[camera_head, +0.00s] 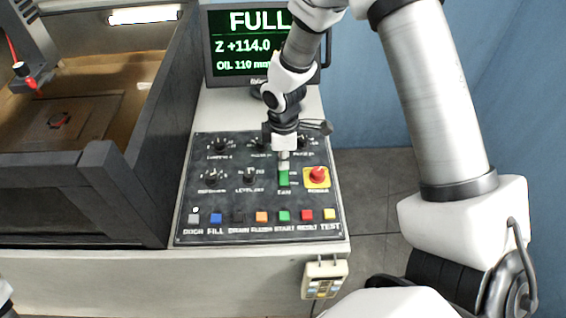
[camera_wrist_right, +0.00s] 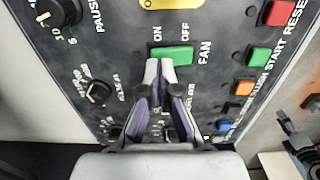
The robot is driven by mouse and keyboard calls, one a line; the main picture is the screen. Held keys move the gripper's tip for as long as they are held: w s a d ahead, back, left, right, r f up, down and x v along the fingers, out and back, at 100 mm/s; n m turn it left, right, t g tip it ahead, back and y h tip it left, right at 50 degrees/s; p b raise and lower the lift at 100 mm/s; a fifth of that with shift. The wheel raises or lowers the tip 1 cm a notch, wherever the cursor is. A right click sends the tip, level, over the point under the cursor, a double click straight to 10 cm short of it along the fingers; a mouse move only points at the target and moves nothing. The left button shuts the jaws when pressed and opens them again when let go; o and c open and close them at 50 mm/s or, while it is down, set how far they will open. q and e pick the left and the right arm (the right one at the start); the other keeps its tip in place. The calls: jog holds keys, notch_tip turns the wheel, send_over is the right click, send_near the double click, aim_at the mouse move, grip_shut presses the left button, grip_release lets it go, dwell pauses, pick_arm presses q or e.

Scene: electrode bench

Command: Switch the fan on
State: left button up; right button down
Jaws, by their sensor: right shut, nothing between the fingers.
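The fan switch (camera_head: 284,178) is a green rocker on the dark control panel (camera_head: 225,228), above the label FAN. In the right wrist view the rocker (camera_wrist_right: 181,55) lies beside the words ON and OFF. My right gripper (camera_head: 284,160) is shut and empty, pointing down at the far end of the rocker. In the right wrist view its fingertips (camera_wrist_right: 158,68) are at the rocker's left end, near the word ON, and hide part of it. I cannot tell whether they touch it. My left gripper is not in view.
A red stop button (camera_head: 317,174) on a yellow plate sits just right of the switch. Several knobs and a row of coloured buttons (camera_head: 284,216) surround it. A monitor (camera_head: 235,60) reading FULL stands behind, and an open tank (camera_head: 120,150) is at left.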

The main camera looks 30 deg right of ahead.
jog(key=shift+f+b, duration=0.55)
jog(key=shift+f, duration=0.45)
dwell(0.3)
jog(key=shift+r, duration=0.15)
notch_tip(320, 180, up, 7)
jog(key=p, duration=0.7)
